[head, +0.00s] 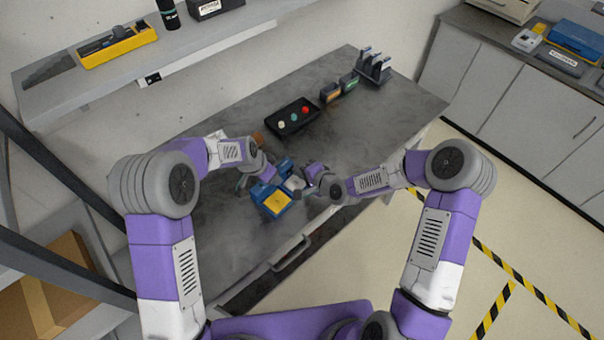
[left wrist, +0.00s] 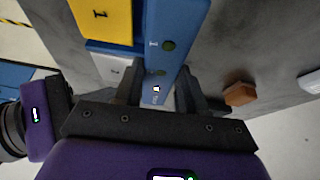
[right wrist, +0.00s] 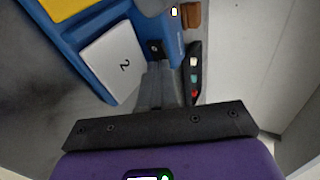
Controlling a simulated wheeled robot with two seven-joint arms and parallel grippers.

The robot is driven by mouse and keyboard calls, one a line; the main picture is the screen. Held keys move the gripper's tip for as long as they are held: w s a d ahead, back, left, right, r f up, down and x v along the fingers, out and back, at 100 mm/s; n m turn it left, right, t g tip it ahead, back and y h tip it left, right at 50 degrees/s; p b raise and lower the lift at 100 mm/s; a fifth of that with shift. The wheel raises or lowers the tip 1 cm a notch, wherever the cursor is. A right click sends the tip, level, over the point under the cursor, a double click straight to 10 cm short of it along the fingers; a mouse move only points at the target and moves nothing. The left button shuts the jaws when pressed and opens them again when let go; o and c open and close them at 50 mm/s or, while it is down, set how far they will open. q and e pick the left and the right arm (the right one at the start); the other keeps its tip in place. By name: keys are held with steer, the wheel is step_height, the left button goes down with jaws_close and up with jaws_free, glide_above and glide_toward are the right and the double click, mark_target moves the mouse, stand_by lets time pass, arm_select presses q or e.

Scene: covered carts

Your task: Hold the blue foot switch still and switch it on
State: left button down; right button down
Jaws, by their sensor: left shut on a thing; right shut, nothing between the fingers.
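The blue foot switch (head: 264,204) sits on the grey bench near its front edge. It has a yellow pedal marked 1 (left wrist: 101,18) and a white pedal marked 2 (right wrist: 112,62). In the left wrist view, my left gripper (left wrist: 158,88) is shut across the narrow blue rear part, a finger on each side. A dark round spot (left wrist: 168,45) and a small lit spot show on that part. My right gripper (right wrist: 160,72) is shut and empty beside the white pedal, its tips close to a small dark part of the switch. I cannot tell whether they touch it.
A black box with white, green and red buttons (head: 275,127) lies further back on the bench (head: 225,125). A brown hexagonal block (left wrist: 240,94) is near the left gripper. Small bins (head: 330,93) and a dark rack (head: 373,68) stand at the back right.

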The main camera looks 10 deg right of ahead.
arm_select(q)
steer(key=shift+s+d+f, duration=0.2)
steer(key=shift+s+d, duration=0.2)
steer(key=shift+s, duration=0.1)
arm_select(e)
steer(key=shift+w+d, duration=0.2)
steer(key=shift+d, duration=0.1)
arm_select(q)
steer(key=shift+d, duration=0.15)
arm_select(e)
steer(key=shift+s+a, duration=0.8)
arm_select(q)
steer(key=shift+a, duration=0.2)
arm_select(e)
steer(key=s+d, duration=0.2)
steer(key=shift+s+d, duration=0.25)
steer(key=shift+s, duration=0.05)
arm_select(q)
steer(key=shift+w+a+f, duration=0.1)
steer(key=shift+a, duration=0.15)
arm_select(e)
steer(key=v, duration=1)
steer(key=shift+s+d, duration=0.3)
